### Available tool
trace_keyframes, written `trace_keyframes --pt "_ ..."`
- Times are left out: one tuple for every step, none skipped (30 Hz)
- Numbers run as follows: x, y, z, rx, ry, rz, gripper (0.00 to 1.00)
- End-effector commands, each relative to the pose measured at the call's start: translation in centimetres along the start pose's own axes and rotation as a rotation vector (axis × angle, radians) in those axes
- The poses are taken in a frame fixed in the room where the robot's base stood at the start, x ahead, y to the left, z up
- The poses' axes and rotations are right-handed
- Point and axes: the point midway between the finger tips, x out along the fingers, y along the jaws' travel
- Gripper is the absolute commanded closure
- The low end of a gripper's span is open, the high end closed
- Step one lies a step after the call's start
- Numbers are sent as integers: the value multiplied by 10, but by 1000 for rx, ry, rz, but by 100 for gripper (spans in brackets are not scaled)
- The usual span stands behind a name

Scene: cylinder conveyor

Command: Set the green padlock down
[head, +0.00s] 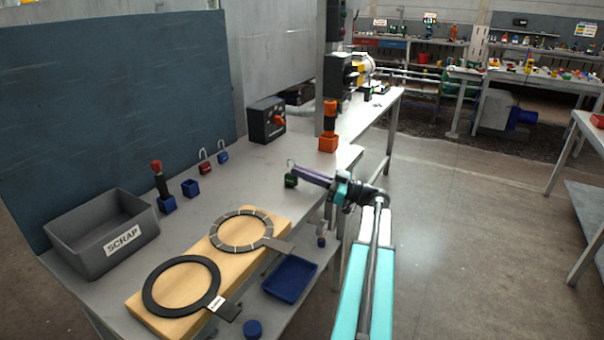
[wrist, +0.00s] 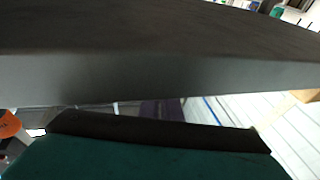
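The green padlock (head: 291,181) is at the tip of my gripper (head: 296,168) in the head view, over the table's right part. Its light shackle meets the purple fingertips, and its dark green body is below them. My gripper looks shut on the shackle, though the fingers are small here. I cannot tell whether the body touches the table (head: 254,180). In the wrist view, a dark grey surface and a teal part fill most of the picture; the padlock cannot be made out.
A grey scrap bin (head: 122,243), wooden board (head: 198,258) with two black rings, blue tray (head: 290,279) and orange block (head: 328,142) are around. Bare table lies left of the green padlock.

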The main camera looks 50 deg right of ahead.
Motion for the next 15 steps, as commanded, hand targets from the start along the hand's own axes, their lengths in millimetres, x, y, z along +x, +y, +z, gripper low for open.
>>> trace_keyframes --pt "0 0 0 0 1 0 100" --pt "0 0 0 0 1 0 100" --pt "-1 0 1 0 1 0 100" --pt "-1 0 2 0 1 0 100" --pt "-1 0 2 0 1 1 100" --pt "-1 0 2 0 1 1 100" --pt "-1 0 3 0 1 1 100" --pt "-1 0 3 0 1 1 100" --pt "-1 0 3 0 0 1 91" --pt "-1 0 2 0 0 1 86" --pt "-1 0 2 0 0 1 81" --pt "-1 0 2 0 0 1 77" --pt "-1 0 2 0 0 1 77" --pt "-1 0 2 0 0 1 77" --pt "-1 0 2 0 0 1 77"
